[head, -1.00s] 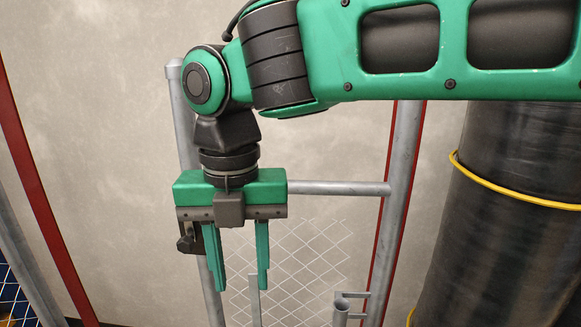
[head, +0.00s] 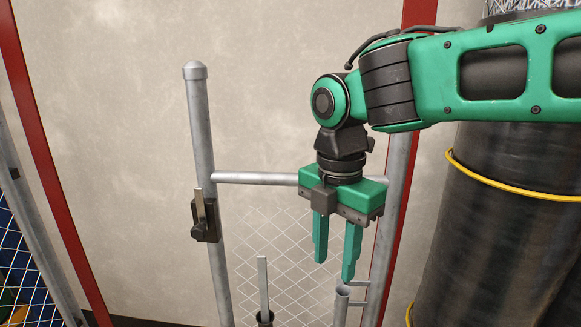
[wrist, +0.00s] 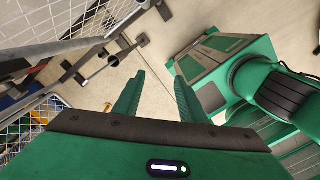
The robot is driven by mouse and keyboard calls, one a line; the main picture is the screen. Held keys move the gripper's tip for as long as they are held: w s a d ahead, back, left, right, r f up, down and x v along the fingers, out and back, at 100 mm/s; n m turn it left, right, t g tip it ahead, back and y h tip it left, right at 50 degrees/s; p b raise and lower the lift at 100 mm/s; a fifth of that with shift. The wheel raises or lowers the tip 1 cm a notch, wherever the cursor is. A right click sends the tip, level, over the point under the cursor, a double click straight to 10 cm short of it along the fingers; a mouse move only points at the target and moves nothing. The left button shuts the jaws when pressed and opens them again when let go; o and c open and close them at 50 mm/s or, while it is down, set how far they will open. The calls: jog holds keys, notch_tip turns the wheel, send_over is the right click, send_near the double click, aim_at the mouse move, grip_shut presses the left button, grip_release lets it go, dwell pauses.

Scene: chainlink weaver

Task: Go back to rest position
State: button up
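My gripper (head: 337,252) points down in front of the wall, right of the middle in the head view. Its two green fingers are apart with nothing between them, and they also show apart in the wrist view (wrist: 158,92). It hangs in front of the right end of a grey horizontal rail (head: 252,178) and above a short grey tube (head: 341,306). It appears clear of both, though the depth is hard to judge.
A grey post (head: 204,150) with a dark latch bracket (head: 205,222) stands left. A thin upright bar (head: 263,285) rises at bottom centre. Wire mesh (head: 275,235) hangs below the rail. A large dark roll (head: 500,220) with yellow bands stands right. Red uprights (head: 40,150) flank the wall.

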jog(key=d+f+m, duration=0.3)
jog(key=d+m, duration=0.7)
jog(key=d, duration=0.4)
jog(key=s+d+f+m, duration=0.4)
jog(key=s+d+m, duration=0.3)
jog(key=d+m, duration=0.3)
jog(key=s+d+f+m, duration=0.5)
jog(key=d+m, duration=0.4)
jog(key=m, duration=0.3)
jog(key=shift+s+d+m, duration=0.35)
jog(key=shift+s+m, duration=0.05)
jog(key=shift+s, duration=0.5)
jog(key=shift+w+f, duration=0.2)
jog(key=shift+w, duration=0.4)
jog(key=shift+c, duration=0.7)
jog(key=shift+s, duration=0.1)
